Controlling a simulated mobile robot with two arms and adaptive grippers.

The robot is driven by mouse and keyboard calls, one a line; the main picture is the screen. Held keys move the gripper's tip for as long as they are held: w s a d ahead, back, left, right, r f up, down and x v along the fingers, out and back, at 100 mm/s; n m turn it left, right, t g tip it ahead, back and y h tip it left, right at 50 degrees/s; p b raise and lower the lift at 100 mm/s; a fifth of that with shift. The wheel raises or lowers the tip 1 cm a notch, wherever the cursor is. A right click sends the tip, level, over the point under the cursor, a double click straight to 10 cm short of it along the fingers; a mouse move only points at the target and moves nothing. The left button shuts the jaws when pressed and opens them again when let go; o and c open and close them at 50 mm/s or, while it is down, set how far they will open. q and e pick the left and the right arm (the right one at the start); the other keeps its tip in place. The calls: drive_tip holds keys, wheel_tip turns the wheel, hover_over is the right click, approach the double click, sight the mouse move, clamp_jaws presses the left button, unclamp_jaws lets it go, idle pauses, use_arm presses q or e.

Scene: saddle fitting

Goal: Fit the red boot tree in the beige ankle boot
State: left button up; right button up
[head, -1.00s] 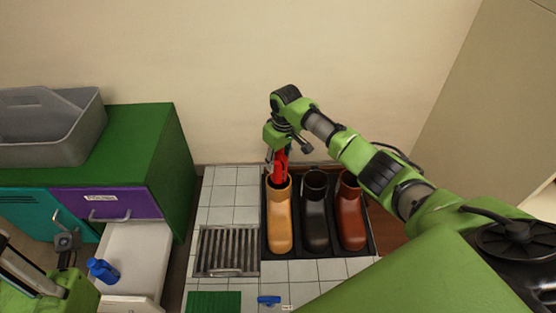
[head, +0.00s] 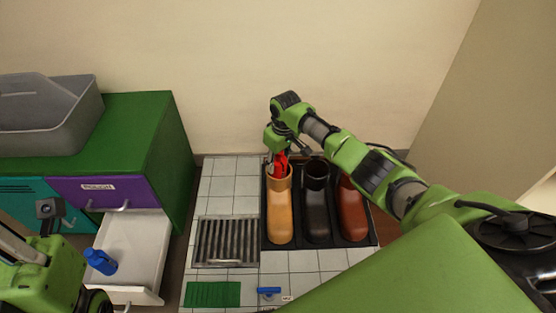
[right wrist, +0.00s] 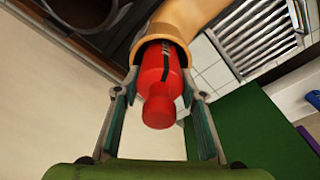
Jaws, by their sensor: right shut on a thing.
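The beige ankle boot (head: 279,215) stands at the left of a row of three boots in a black tray, its opening at the back. The red boot tree (head: 281,166) is partly inside that opening, its upper part above the rim. My right gripper (head: 277,154) is shut on the tree, just above the boot. In the right wrist view, the tree's red knob (right wrist: 158,111) shows between the two fingers, and the beige rim (right wrist: 163,48) surrounds its body. The tree's lower part is hidden in the boot. My left arm shows at lower left; its fingers cannot be made out.
A black boot (head: 317,210) and a brown boot (head: 351,212) stand right of the beige one. A metal grate (head: 226,242) lies left of the tray (head: 321,245). A wall rises close behind.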

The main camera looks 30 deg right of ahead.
drive_tip(key=o, duration=1.3)
drive_tip(key=shift+r, duration=0.1)
